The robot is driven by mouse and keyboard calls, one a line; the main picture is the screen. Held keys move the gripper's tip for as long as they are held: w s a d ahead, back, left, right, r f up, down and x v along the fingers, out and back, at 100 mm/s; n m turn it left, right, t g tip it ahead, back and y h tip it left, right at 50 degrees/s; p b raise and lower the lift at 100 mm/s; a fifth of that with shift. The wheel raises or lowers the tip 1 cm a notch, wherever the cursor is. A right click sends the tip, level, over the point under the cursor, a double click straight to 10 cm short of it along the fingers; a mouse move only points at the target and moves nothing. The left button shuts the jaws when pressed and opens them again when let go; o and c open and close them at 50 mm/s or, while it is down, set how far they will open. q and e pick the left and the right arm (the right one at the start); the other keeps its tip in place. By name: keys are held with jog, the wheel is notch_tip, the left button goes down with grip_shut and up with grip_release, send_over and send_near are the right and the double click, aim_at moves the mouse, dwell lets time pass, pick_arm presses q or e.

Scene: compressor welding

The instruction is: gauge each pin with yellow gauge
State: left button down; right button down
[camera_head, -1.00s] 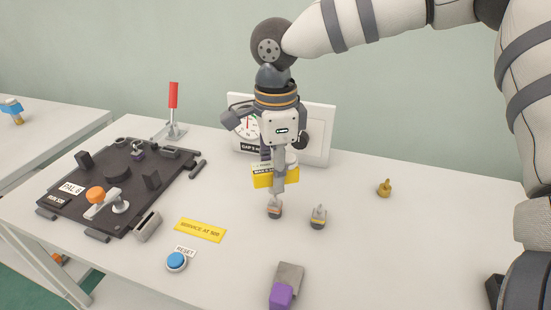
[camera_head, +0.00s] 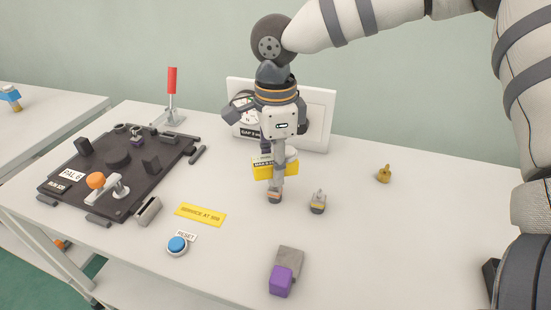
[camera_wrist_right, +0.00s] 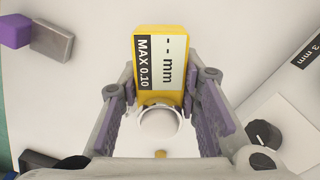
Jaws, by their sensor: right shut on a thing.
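The yellow gauge (camera_head: 277,170) is held between the fingers of my right gripper (camera_head: 277,182). In the right wrist view its body (camera_wrist_right: 147,38) shows a blank "-- mm" reading and a "MAX 0.10" label, with a pale round part between the purple finger pads. The gripper points down over the table. A small grey and copper piece (camera_head: 275,197) shows at the lower end of the fingers; I cannot tell whether it is a fingertip or separate. A small grey piece (camera_head: 318,202) stands just right of it. A gold piece (camera_head: 384,175) stands farther right. My left gripper is out of view.
A dark pallet (camera_head: 118,170) marked PAL 6, with fixtures and an orange-knobbed clamp, lies left. A white gauge panel (camera_head: 318,110) stands behind the gripper. A blue reset button (camera_head: 177,245), yellow sign (camera_head: 201,214) and purple-and-grey block (camera_head: 288,265) are nearer. Table right is mostly clear.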

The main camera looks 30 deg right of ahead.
jog(key=shift+f, duration=0.65)
jog(key=c, duration=1.1)
grip_release()
notch_tip(320, 180, up, 12)
